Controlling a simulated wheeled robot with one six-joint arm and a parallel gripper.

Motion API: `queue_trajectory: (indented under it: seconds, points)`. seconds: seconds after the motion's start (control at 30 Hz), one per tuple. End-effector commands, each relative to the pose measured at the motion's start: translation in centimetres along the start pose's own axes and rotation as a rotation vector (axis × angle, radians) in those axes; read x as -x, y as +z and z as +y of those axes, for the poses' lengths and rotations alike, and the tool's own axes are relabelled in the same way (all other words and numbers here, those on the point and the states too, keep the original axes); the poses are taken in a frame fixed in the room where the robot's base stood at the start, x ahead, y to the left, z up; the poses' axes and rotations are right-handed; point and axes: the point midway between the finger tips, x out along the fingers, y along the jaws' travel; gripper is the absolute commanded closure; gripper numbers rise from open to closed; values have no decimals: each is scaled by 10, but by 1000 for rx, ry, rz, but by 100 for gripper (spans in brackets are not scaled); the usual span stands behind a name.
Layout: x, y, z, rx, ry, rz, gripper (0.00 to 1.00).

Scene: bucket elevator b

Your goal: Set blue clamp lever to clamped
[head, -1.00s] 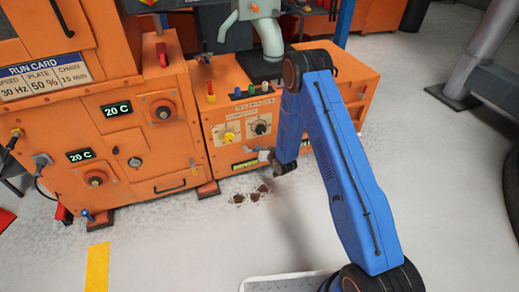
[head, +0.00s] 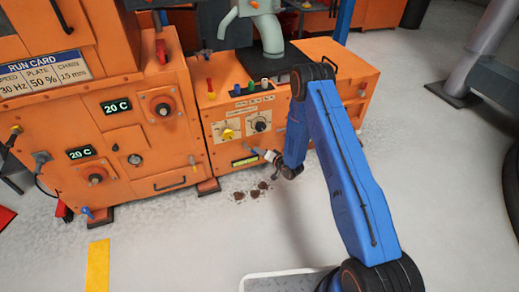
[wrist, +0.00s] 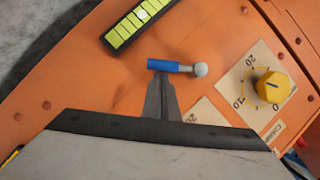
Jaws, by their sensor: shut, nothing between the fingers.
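In the wrist view a small lever with a blue grip (wrist: 163,66) and a grey ball end (wrist: 201,70) lies across the orange panel, roughly level, with the ball to the right. My gripper (wrist: 160,78) is shut and empty; its fingertips are right at the lower edge of the blue grip. I cannot tell whether they touch it.
A green indicator strip (wrist: 138,24) lies above the lever, and a yellow dial (wrist: 273,87) sits to its right. Another small blue handle (head: 88,212) is low on the left machine. Open floor lies in front.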

Motion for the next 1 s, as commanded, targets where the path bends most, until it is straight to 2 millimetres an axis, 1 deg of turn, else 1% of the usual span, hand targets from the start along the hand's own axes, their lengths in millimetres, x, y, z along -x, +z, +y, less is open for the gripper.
queue_trajectory:
  seconds: [0.07, 0.3, 0.6, 0.73, 1.0]
  points:
    - [-2, 6, 4, -64, -29, -1, 100]
    - [-8, 20, 9, -270, -127, -1, 100]
    - [-16, 35, 11, -488, -230, -1, 100]
    - [-18, 39, 10, -548, -260, -1, 100]
    - [-21, 44, 8, -542, -257, 0, 100]
